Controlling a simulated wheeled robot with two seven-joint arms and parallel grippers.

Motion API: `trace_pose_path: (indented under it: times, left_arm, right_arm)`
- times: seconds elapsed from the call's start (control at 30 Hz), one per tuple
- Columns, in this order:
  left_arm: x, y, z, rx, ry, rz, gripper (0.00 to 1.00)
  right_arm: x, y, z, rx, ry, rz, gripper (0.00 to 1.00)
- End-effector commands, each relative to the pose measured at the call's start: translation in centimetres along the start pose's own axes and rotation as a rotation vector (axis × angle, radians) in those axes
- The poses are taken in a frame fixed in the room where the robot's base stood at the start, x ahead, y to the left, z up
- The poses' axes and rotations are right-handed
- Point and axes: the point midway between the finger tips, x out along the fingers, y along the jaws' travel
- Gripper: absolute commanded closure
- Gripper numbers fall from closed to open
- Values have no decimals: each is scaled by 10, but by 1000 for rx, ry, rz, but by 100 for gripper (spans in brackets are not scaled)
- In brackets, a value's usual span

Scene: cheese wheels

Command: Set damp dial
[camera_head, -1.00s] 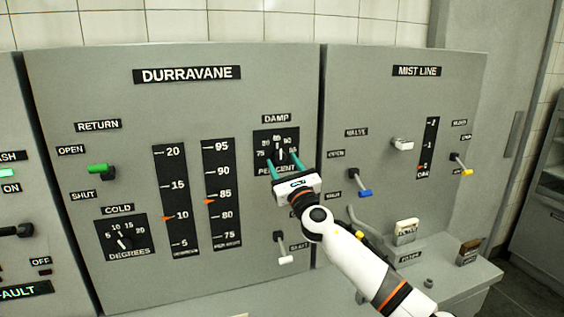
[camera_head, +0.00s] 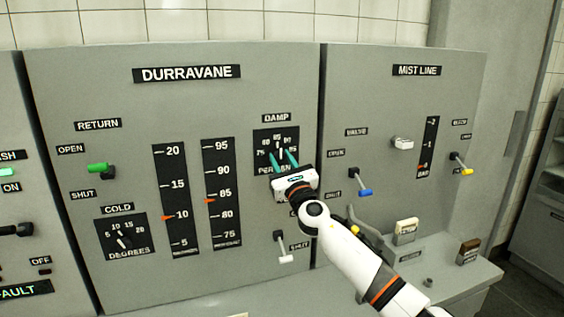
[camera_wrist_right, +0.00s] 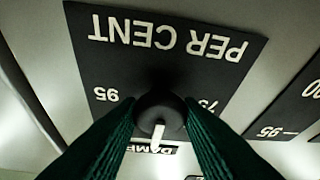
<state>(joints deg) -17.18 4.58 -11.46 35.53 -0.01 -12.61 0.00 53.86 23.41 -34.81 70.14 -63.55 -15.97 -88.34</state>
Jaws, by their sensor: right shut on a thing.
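The damp dial (camera_head: 260,138) is a black square plate with white numbers, under a DAMP label (camera_head: 276,118) on the DURRAVANE panel. My right gripper (camera_head: 283,155) reaches it from below, its green fingers shut on the round black knob. In the right wrist view, the knob (camera_wrist_right: 160,110) sits between both fingers (camera_wrist_right: 160,125). This view is upside down, with 95 at left and 75 partly hidden at right. The knob's white pointer aims toward the DAMP label, roughly mid-scale. My left gripper is out of view.
Two vertical gauges stand left of the dial; the right gauge (camera_head: 222,190) has its orange marker just under 85. A white-tipped lever (camera_head: 285,258) sits below my gripper. A blue-tipped lever (camera_head: 364,191) is to its right. A cold dial (camera_head: 122,240) is lower left.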

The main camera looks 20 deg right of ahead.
Motion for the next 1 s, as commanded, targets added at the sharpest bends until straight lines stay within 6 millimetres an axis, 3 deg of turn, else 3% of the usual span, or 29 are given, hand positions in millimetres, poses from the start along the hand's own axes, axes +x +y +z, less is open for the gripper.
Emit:
trace_pose_path:
  times: [0.27, 1.0]
  left_arm:
    - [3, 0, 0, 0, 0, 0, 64]
    - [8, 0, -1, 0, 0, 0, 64]
  right_arm:
    - [-1, -2, 2, 127, -1, 52, 91]
    - [1, -6, -1, 763, -1, 315, 91]
